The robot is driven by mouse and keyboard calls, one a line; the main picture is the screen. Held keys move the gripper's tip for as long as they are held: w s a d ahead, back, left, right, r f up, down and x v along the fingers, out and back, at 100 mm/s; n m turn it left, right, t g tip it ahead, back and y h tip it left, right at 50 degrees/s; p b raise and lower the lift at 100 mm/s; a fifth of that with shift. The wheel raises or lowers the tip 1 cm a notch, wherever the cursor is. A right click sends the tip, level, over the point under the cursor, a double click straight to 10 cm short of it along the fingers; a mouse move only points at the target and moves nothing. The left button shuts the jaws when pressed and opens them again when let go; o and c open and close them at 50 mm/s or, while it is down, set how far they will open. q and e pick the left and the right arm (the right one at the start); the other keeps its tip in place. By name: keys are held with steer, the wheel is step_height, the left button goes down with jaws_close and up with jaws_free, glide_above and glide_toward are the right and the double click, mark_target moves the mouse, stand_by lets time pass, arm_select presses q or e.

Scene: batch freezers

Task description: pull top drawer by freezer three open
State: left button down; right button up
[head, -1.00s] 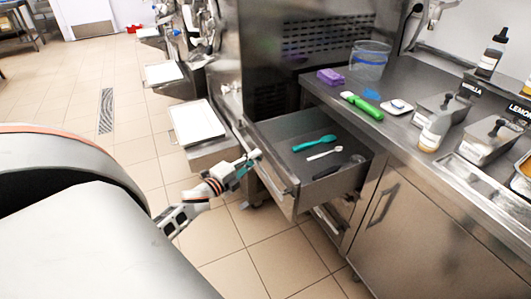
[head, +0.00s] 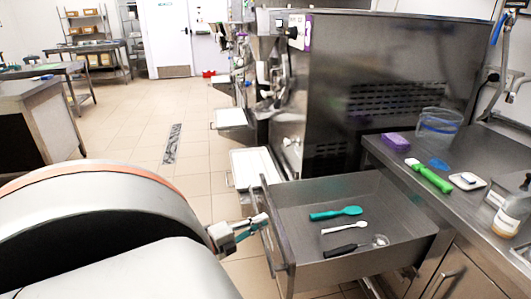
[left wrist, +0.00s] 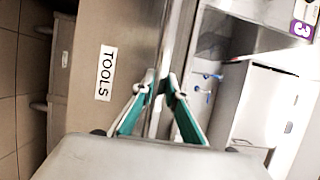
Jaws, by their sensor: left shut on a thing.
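The top drawer (head: 350,263) stands pulled out from under the counter beside the freezer (head: 385,95). In it lie a teal spatula (head: 336,213), a white spoon (head: 345,228) and a dark-handled scoop (head: 350,248). In the left wrist view its front carries a "TOOLS" label (left wrist: 105,73). My left gripper (head: 262,219) is shut on the bar handle (head: 268,225) at the drawer's front; its teal-padded fingers (left wrist: 160,98) straddle the bar in the left wrist view. A purple "3" tag (left wrist: 302,29) shows there on the freezer. My right gripper is not in view.
A white tray (head: 255,166) juts from the freezer's front, just beyond the drawer. The counter (head: 400,170) holds a purple sponge (head: 395,141), a clear tub (head: 438,127), a green brush (head: 430,176) and a bottle (head: 510,210). Open tiled floor (head: 130,135) lies to the left.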

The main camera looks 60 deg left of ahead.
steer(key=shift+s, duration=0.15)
arm_select(q)
steer(key=c, duration=2)
jaws_free()
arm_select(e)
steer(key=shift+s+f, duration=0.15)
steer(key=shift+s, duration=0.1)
arm_select(q)
steer(key=shift+s, duration=0.1)
steer(key=s, duration=1.2)
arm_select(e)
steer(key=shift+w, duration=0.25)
